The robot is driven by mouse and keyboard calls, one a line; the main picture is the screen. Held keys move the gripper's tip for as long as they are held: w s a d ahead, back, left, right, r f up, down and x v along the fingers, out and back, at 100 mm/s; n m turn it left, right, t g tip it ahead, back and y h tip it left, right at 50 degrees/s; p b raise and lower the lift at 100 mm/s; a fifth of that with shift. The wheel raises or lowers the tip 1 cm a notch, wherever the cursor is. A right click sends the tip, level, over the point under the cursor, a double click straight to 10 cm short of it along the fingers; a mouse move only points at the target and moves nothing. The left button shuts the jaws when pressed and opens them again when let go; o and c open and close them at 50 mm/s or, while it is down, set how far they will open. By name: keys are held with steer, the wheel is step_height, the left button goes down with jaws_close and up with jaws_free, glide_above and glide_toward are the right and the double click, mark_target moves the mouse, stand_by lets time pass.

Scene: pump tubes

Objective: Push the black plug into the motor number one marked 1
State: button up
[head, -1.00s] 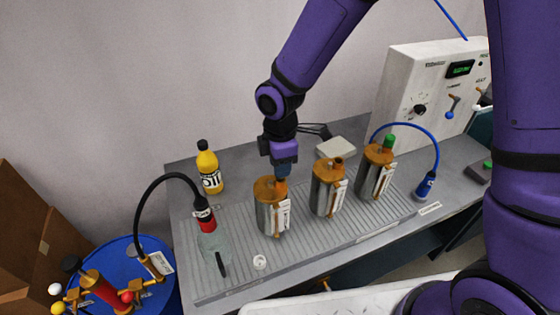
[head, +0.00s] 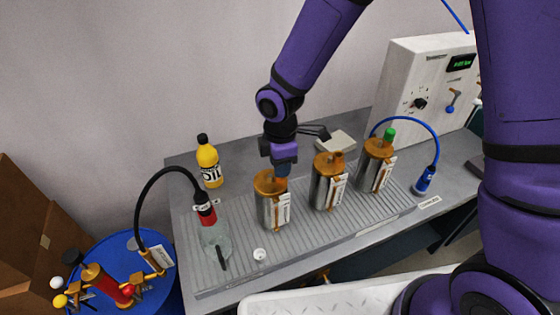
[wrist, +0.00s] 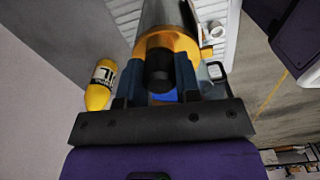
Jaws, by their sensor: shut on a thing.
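Three silver motors with orange tops stand in a row on the ribbed tray: the leftmost motor (head: 272,208), the middle motor (head: 326,188) and the right motor (head: 374,172). Their labels are too small to read. My gripper (head: 282,172) points down at the leftmost motor's top. In the wrist view its blue fingers are shut on the black plug (wrist: 158,66), which lies in front of that motor's orange top (wrist: 178,40). The plug is at the top's opening, but how deep it sits cannot be told. In the head view my gripper hides the plug.
A yellow oil bottle (head: 208,164) stands behind left. A black hose (head: 148,186) runs from the blue round table (head: 152,292) to a clear flask (head: 214,240). A blue hose (head: 428,134) arches at right near the control box (head: 405,80). A small white cap (head: 260,254) lies in front.

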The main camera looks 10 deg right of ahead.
steer(key=shift+f, duration=0.15)
steer(key=o, duration=1)
step_height(320, 180, up, 11)
steer(key=shift+f, duration=0.1)
stand_by(0.6)
